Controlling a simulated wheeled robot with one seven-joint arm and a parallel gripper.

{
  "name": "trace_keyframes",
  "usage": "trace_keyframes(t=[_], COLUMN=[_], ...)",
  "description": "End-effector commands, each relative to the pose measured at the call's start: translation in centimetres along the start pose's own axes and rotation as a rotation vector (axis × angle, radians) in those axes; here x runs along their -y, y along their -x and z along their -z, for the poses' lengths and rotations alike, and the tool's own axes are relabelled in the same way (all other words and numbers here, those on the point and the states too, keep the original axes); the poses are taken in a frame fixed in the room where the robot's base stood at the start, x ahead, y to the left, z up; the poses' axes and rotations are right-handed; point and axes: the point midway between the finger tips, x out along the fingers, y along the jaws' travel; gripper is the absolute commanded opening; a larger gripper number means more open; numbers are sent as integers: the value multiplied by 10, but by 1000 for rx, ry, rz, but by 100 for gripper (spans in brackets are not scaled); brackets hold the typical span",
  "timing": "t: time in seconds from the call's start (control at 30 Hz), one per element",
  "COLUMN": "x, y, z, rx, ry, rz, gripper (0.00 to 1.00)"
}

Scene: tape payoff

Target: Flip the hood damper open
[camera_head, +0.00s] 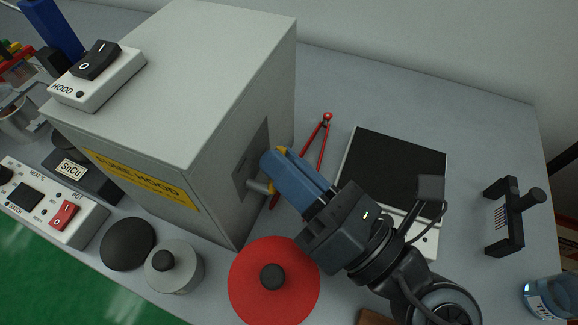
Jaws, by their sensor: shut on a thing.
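The fume hood (200,60) is a large grey box with a yellow label on its front. On its right side is a dark grey damper plate (252,158) with a light grey stub handle (259,187) at its lower end. My gripper (272,160) is at this side of the hood, with blue fingers and yellow tips. It is shut on the damper's handle, and its fingers hide part of the handle and plate. How far the damper is turned I cannot tell.
A red round lid (273,290) with a black knob lies below my gripper. Red dividers (326,130) and a black-topped scale (393,165) stand close to the right. The hood switch (97,75) sits on top of the hood. A black stand (505,217) is at far right.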

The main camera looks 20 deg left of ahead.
Motion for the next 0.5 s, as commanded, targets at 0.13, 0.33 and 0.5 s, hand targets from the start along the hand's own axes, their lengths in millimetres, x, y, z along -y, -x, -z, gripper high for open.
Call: trace_keyframes(t=[0.13, 0.33, 0.5], x=[1, 1, 1], y=[1, 1, 0], z=[1, 1, 1], rx=[-2, -3, -2], ry=[3, 2, 2], rz=[1, 1, 1], gripper=[0, 0, 27])
